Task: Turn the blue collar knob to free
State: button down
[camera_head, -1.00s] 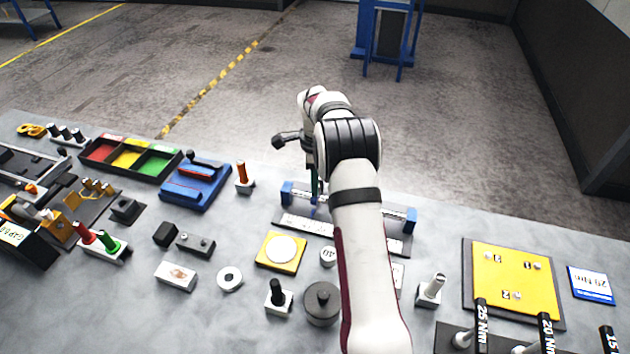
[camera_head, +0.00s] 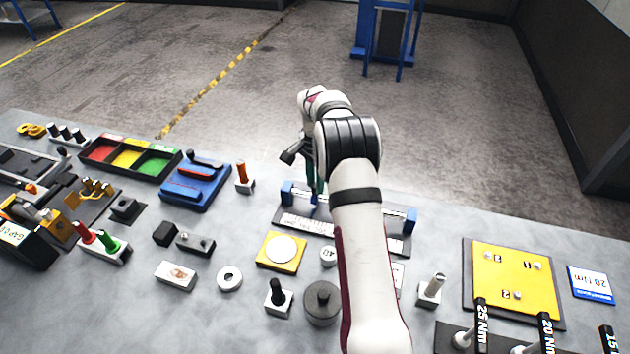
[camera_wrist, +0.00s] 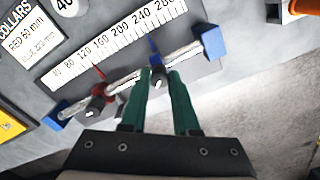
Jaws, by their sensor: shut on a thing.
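The blue collar (camera_wrist: 154,60) sits on a light rod above a white number scale, its blue pointer toward the scale near the 240 end. Its dark knob (camera_wrist: 158,80) faces the wrist camera. My gripper (camera_wrist: 159,76) has its two green fingers on either side of this knob, shut on it. In the head view my gripper (camera_head: 315,186) reaches down at the rod, and the arm and fingers mostly hide the collar. The knob's own angle is hard to read.
A red collar (camera_wrist: 98,88) with its own dark knob is to the left on the same rod. Blue end blocks (camera_wrist: 208,41) hold the rod. A card (camera_wrist: 24,35) lists collar settings. A yellow pad (camera_head: 268,262) and several small parts lie nearer on the bench.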

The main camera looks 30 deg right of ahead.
jog(key=n, duration=0.4)
jog(key=shift+n, duration=2.8)
jog(key=c, duration=0.7)
grip_release()
jog(key=shift+o, duration=0.2)
notch_tip(320, 180, up, 16)
jog(key=shift+f, duration=0.1)
